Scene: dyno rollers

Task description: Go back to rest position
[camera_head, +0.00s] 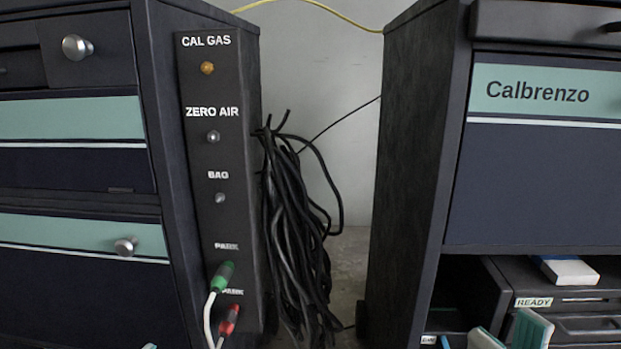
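My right gripper (508,335) shows at the bottom right edge. Its two pale teal fingertips are apart, with nothing seen between them. It is in front of the lower shelf of the right cabinet (412,150). Of my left gripper (149,346), only a small pale tip shows at the bottom edge, in front of the left cabinet (75,285). The rest of it is out of the picture, so its opening is hidden.
A side panel (228,150) carries ports marked CAL GAS, ZERO AIR, BAG and PARK. A green connector (222,276) and a red connector (230,319) sit at the PARK spots. Black cables (295,235) hang beside it. A white-topped box (567,271) lies above the READY drawer (560,301).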

